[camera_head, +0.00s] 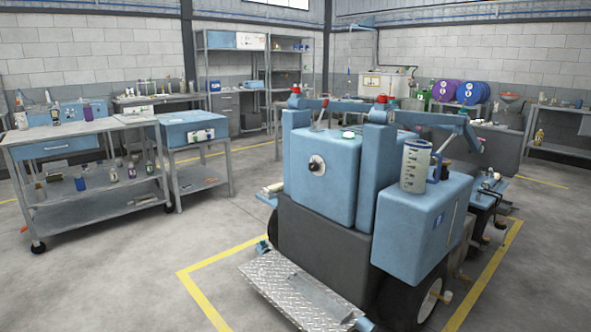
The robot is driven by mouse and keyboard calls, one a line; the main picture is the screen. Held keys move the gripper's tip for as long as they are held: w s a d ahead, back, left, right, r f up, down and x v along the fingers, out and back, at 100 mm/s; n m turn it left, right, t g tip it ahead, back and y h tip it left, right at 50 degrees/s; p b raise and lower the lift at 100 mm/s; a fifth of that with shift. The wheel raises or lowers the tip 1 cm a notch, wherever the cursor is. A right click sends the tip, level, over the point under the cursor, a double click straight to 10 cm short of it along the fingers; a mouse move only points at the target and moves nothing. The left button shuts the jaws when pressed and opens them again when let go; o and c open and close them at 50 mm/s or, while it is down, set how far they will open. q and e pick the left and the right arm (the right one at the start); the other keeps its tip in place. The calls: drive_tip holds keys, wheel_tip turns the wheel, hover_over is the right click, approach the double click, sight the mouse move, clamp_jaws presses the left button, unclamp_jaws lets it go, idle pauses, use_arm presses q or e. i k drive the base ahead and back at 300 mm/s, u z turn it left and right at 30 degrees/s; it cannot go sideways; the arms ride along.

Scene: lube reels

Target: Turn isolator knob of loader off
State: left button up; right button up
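The loader (285,238) is a blue and dark grey wheeled machine at centre right, standing inside yellow floor lines. A round light plate with a dark knob (316,167) sits on the face of its left blue box (335,190); this looks like the isolator knob. Its turned position is too small to tell. Neither of my grippers shows in the head view.
A clear measuring jug (415,165) stands on the loader's right blue box. A checker-plate step (292,285) juts out low at the loader's front. A grey wheeled cart (90,205) and a blue-topped table (190,130) stand at left. Bare floor lies between them and the loader.

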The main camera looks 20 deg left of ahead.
sight(313, 166)
drive_tip(key=u, duration=1.1)
drive_tip(key=i, duration=1.4)
drive_tip(key=u, duration=0.85)
drive_tip(key=i, duration=2.05)
drive_tip(key=z, duration=1.55)
drive_tip(key=i, duration=0.95)
drive_tip(key=z, duration=1)
